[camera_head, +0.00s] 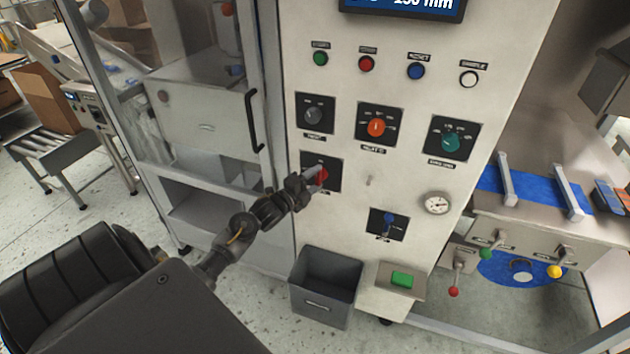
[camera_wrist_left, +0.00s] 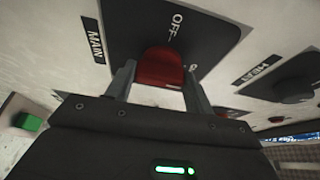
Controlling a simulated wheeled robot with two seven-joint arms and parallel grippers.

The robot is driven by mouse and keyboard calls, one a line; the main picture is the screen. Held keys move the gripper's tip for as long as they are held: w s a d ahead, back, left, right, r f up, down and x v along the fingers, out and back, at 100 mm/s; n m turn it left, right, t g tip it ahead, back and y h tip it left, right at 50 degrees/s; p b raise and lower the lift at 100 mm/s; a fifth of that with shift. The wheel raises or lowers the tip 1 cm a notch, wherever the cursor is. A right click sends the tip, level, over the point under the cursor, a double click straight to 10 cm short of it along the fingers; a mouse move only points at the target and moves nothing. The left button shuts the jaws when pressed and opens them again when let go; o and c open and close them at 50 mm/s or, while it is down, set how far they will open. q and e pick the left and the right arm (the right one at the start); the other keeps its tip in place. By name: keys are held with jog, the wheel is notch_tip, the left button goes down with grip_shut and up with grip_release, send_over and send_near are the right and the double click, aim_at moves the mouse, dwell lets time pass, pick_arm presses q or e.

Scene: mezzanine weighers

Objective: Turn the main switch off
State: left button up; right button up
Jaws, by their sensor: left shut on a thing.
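The main switch is a red rotary knob (camera_head: 321,174) on a black plate, low on the left of the pale control panel (camera_head: 345,230). My left gripper (camera_head: 314,179) reaches it from the left in the head view. In the left wrist view the red knob (camera_wrist_left: 160,68) sits between the two fingers of my left gripper (camera_wrist_left: 158,85), which is shut on it. The plate (camera_wrist_left: 125,30) there carries the word OFF, and a label beside it reads MAIN (camera_wrist_left: 93,40). Another plate mark is partly hidden by a finger. My right gripper is not in view.
Above are a black knob (camera_head: 313,115), an orange knob (camera_head: 376,127) and a teal knob (camera_head: 450,142). A blue switch (camera_head: 388,218) and a gauge (camera_head: 437,203) are to the right. A grey bin (camera_head: 325,284) stands below. A door handle (camera_head: 253,121) is at left.

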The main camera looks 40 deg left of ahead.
pick_arm(q)
jog(key=n+b, duration=0.1)
jog(key=n+t+b, duration=0.1)
jog(key=n, duration=0.1)
jog(key=shift+f, duration=0.3)
jog(key=n+t+y+b, duration=0.1)
jog(key=n, duration=0.1)
jog(key=n+b, duration=0.1)
jog(key=n, duration=0.2)
jog(key=shift+d+n+t+y, duration=0.15)
jog(key=shift+n+t+y, duration=0.15)
jog(key=shift+t+y, duration=0.1)
jog(key=n+y, duration=0.1)
jog(key=n, duration=0.2)
jog(key=n+y+b, duration=0.1)
jog(key=n, duration=0.2)
jog(key=shift+t+y, duration=0.3)
jog(key=shift+t, duration=0.1)
jog(key=n+y, duration=0.2)
jog(key=n, duration=0.1)
jog(key=n+y, duration=0.1)
jog(key=n, duration=0.3)
jog(key=shift+w+d+g+y, duration=0.1)
jog(key=shift+d+g+y, duration=0.05)
jog(key=shift+g+y, duration=0.2)
jog(key=shift+f+n+y, duration=0.1)
jog(key=shift+n+y, duration=0.15)
jog(key=shift+n, duration=0.25)
jog(key=o, duration=1)
jog(key=shift+b, duration=0.3)
